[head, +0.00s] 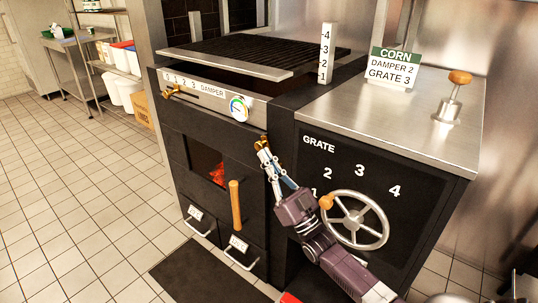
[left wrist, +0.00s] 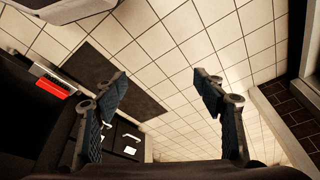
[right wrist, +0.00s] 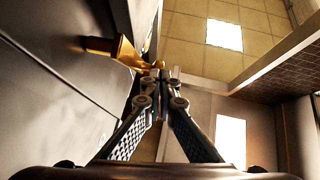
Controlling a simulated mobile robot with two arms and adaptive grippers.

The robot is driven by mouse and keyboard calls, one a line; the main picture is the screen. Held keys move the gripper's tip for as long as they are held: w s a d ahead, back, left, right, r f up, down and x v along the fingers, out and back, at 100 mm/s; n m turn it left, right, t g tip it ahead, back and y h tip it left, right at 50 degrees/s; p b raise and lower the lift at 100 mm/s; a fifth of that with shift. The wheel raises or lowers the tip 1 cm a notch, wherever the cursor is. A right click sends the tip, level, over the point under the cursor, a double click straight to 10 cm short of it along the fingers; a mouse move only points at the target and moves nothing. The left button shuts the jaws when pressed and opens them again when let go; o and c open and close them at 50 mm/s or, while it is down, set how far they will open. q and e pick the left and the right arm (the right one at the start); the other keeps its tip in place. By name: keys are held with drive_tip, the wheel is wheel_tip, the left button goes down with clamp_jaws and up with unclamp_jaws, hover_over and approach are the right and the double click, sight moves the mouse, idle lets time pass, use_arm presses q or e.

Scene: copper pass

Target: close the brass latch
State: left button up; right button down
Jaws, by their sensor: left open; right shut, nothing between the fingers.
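The brass latch (head: 264,140) is at the upper right edge of the black oven door (head: 205,150), partly hidden by my right gripper (head: 264,151). In the right wrist view the latch (right wrist: 118,48) is a brass piece sticking out from the dark front, its end beside the tips of my right gripper (right wrist: 158,72). That gripper is shut and empty; whether it touches the latch I cannot tell. The door has a wooden handle (head: 235,205) and a window with a red glow. My left gripper (left wrist: 158,85) is open and empty above the floor, outside the head view.
A spoked grate wheel (head: 372,232) with a wooden knob is right of my right forearm. A damper slider (head: 172,91) and a round gauge (head: 239,108) are above the door. Two drawers with metal handles are below. A dark mat (head: 200,275) lies on the tiled floor.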

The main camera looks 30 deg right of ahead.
drive_tip(key=w+g+p, duration=0.1)
drive_tip(key=p, duration=0.1)
drive_tip(key=w+a+g+p, duration=0.1)
drive_tip(key=p, duration=0.2)
drive_tip(key=shift+w+n, duration=0.35)
drive_tip(key=shift+n, duration=0.05)
use_arm(q)
wheel_tip(320, 180, down, 18)
drive_tip(key=s+g, duration=0.1)
drive_tip(key=shift+f, duration=0.15)
use_arm(e)
drive_tip(key=shift+w+f+g, duration=0.1)
drive_tip(key=shift+w+g, duration=0.1)
drive_tip(key=shift+g, duration=0.3)
use_arm(q)
drive_tip(key=shift+d+f, duration=0.1)
drive_tip(key=shift+d, duration=0.05)
idle(0.7)
use_arm(e)
drive_tip(key=shift+f, duration=0.1)
drive_tip(key=v, duration=1.2)
drive_tip(key=shift+s+f, duration=0.15)
drive_tip(key=shift+f, duration=0.4)
drive_tip(key=shift+a, duration=0.1)
